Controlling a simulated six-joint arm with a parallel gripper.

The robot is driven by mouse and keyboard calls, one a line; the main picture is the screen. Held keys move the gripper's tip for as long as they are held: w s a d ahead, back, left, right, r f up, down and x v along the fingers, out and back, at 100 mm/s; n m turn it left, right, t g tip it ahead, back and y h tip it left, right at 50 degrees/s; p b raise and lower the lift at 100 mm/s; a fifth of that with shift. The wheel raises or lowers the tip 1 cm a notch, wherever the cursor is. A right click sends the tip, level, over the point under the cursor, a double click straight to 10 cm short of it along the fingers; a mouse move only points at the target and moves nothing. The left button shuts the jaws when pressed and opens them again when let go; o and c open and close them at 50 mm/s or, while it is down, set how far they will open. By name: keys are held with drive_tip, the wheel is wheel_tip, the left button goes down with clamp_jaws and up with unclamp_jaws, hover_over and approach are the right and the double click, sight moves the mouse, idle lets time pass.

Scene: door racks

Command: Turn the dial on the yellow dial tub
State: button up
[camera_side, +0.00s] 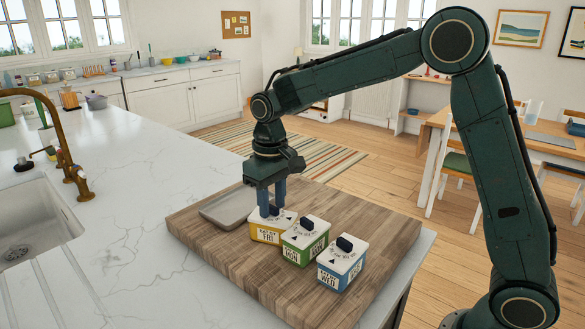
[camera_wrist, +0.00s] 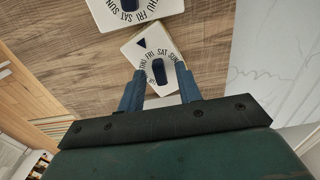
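The yellow dial tub (camera_side: 268,232) stands on the wooden board, with a white top and a front label reading FRI. Its dark dial knob (camera_wrist: 158,71) shows in the wrist view between my fingertips, with day names and a dark triangle on the lid around it. My gripper (camera_side: 271,202) points straight down over this tub, its blue fingers low at the lid. In the wrist view my gripper (camera_wrist: 159,75) is open, with gaps between each finger and the knob. In the side view the fingers partly hide the knob, so their exact height beside it is hard to tell.
A green dial tub (camera_side: 302,246) labelled MON stands close on the right, then a blue dial tub (camera_side: 339,272) labelled WED. A grey tray (camera_side: 222,212) lies left of the yellow tub. The wooden board (camera_side: 235,258) is bare in front.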

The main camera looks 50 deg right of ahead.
sight(272, 206)
wheel_tip(272, 206, up, 14)
idle(0.9)
drive_tip(key=shift+s, duration=0.1)
drive_tip(key=s+d+r+t, duration=0.1)
drive_tip(key=s+d+t, duration=0.2)
drive_tip(key=s, duration=1.2)
drive_tip(key=s+d+f+t, duration=0.1)
drive_tip(key=s+f, duration=0.2)
drive_tip(key=s, duration=0.3)
drive_tip(key=s+d+f+t, duration=0.1)
drive_tip(key=s+f, duration=0.2)
drive_tip(key=s, duration=0.3)
drive_tip(key=shift+s+f+t, duration=0.25)
drive_tip(key=shift+f+t, duration=0.05)
drive_tip(key=shift+f, duration=0.1)
drive_tip(key=shift+o, duration=0.4)
